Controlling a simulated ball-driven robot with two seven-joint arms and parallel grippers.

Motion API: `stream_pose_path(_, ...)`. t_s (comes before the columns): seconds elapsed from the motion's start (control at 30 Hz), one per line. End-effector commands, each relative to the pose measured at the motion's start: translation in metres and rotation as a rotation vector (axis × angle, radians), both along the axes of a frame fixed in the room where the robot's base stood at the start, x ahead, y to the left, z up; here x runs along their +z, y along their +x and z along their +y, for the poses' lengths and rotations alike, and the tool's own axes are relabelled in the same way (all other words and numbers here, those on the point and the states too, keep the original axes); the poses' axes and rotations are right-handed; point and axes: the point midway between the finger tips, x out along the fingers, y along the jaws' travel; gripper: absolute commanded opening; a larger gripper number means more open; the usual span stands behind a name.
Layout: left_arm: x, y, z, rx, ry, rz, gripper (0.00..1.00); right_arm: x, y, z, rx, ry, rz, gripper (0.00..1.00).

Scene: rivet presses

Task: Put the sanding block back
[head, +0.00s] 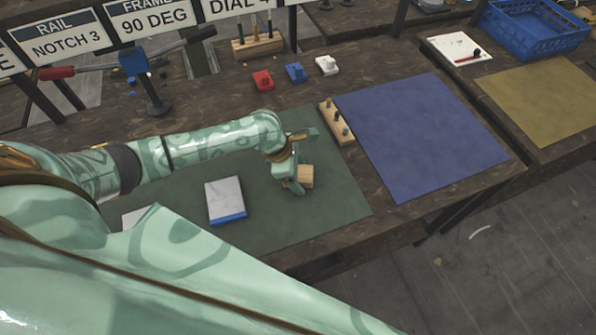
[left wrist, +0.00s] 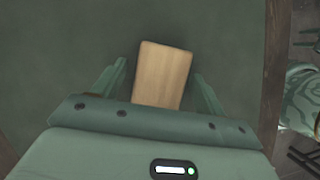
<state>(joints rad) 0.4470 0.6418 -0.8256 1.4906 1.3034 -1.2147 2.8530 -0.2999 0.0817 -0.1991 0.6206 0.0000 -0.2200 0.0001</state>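A plain wooden block (head: 306,176), which I take for the sanding block, sits on the dark green mat (head: 335,205) near the mat's right part. My left gripper (head: 294,186) is right at the block, on its left side in the head view. In the left wrist view the block (left wrist: 163,74) lies between the two spread fingers (left wrist: 157,88), with a gap on each side. Its near end is hidden by the gripper body. My right gripper does not show.
A white and blue box (head: 225,198) lies on the green mat. A wooden peg rack (head: 333,117) and a blue mat (head: 420,135) are to the right. Red, blue and white small pieces (head: 295,72) stand behind. A blue crate (head: 535,30) is at the far right.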

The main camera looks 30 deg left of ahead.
Motion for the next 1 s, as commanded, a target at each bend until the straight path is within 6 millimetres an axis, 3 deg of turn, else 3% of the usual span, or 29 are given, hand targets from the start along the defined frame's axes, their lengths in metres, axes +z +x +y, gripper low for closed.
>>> stream_pose_path(0.23, 0.005, 0.0, 0.001, 0.0, 0.001, 0.0, 0.72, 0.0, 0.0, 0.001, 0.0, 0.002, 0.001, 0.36)
stream_pose_path(0.7, 0.098, -0.016, 0.035, 0.0, 0.002, -0.002, 0.72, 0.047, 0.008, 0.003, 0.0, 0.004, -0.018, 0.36)
stream_pose_path(1.0, 0.114, -0.02, 0.042, 0.001, -0.001, 0.001, 0.72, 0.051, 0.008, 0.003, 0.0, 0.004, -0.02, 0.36)
